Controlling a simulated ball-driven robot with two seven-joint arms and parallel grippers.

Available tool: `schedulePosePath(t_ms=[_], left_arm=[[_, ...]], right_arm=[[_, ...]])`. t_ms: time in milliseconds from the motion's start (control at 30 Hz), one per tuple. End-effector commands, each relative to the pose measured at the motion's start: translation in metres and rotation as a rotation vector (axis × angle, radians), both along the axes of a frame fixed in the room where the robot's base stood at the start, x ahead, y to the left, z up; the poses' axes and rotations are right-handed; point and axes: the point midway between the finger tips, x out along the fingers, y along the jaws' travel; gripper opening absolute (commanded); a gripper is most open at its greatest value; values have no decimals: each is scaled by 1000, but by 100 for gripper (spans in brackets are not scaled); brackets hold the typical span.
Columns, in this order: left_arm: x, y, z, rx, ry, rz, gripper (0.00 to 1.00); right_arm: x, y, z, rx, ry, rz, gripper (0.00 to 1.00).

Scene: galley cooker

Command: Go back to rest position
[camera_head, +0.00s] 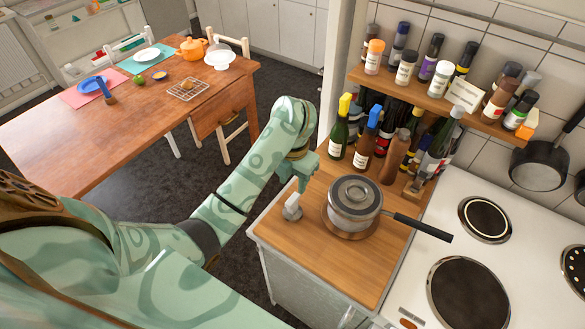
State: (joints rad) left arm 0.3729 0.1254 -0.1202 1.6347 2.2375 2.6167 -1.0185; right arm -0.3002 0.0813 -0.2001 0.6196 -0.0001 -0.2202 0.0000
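My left arm reaches in from the left across the picture, and its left gripper (296,190) hangs over the left edge of the wooden counter (330,250). The gripper is small and seen from behind, so its finger opening cannot be made out. It is a little left of a lidded steel pot (355,198) and looks apart from it. The pot stands on the counter, its black handle pointing right over the cooker. My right gripper is not in view.
The white cooker (420,290) with dark hotplates is at right. Several bottles (364,140) stand behind the pot, below a spice shelf (430,95). Pans (538,165) hang on the wall at right. A wooden table (120,130) with dishes is at left. Dark floor lies between.

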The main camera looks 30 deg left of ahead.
Motion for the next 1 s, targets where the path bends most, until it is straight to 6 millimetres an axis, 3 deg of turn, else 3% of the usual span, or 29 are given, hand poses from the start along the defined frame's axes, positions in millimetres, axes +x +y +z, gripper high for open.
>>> schedulePosePath(t_ms=[33, 200, 733, 867, 933, 1000], left_arm=[[1, 1, 10, 3, -1, 2, 40], [0, 0, 20, 0, 0, 0, 40], [0, 2, 19, 12, -4, 0, 40], [5, 32, 16, 178, -79, -14, 40], [11, 66, 21, 374, -167, -37, 40], [17, 103, 40, 626, -280, -77, 40]], right_arm=[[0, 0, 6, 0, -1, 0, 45], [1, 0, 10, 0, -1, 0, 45], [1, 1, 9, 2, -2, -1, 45], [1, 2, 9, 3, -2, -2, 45], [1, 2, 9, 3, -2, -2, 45], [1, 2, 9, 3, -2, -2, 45]])
